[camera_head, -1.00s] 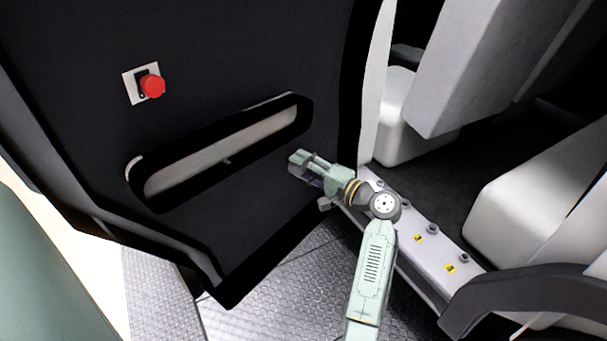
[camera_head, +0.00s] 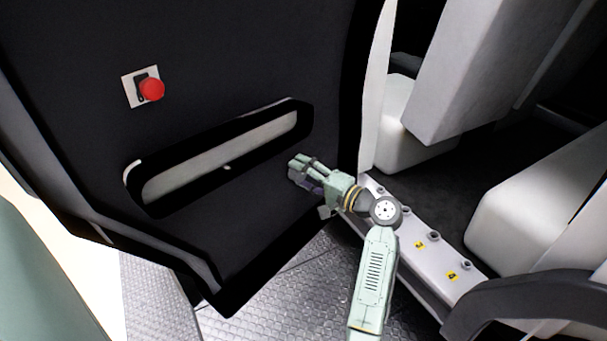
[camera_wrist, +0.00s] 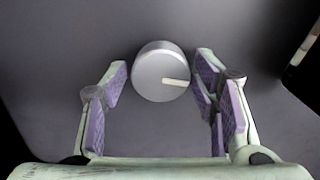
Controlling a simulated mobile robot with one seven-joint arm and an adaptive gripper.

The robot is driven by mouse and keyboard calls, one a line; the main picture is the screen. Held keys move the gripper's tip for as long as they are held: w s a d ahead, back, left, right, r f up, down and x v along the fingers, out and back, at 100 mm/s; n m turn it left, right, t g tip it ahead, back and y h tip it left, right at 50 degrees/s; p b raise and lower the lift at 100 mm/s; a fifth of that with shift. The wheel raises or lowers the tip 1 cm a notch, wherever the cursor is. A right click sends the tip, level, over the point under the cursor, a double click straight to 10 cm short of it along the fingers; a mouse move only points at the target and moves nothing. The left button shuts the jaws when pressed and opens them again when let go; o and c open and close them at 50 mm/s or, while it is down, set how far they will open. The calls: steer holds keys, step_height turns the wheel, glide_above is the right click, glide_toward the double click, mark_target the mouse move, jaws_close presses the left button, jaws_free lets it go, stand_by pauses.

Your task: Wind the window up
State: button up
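A round silver knob (camera_wrist: 158,70) with a pale line on its face sits on a dark panel in the wrist view. The line points to the right. My gripper (camera_wrist: 160,78) is open, with its purple-padded fingers on either side of the knob. A gap shows at the left finger; the right finger is very close, and I cannot tell whether it touches. In the head view my gripper (camera_head: 297,170) is at the lower right of the black door panel (camera_head: 200,110), and the knob is hidden there. No window glass can be made out.
A red knob (camera_head: 151,90) on a pale plate is at the upper left of the door. A long slot-like recess (camera_head: 225,165) lies left of my gripper. A grey sill (camera_head: 420,250) with several studs and pale seats (camera_head: 520,200) are to the right.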

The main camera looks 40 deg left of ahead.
steer(key=shift+o, duration=0.3)
steer(key=shift+d, duration=0.2)
steer(key=d, duration=1.1)
steer(key=shift+d, duration=0.35)
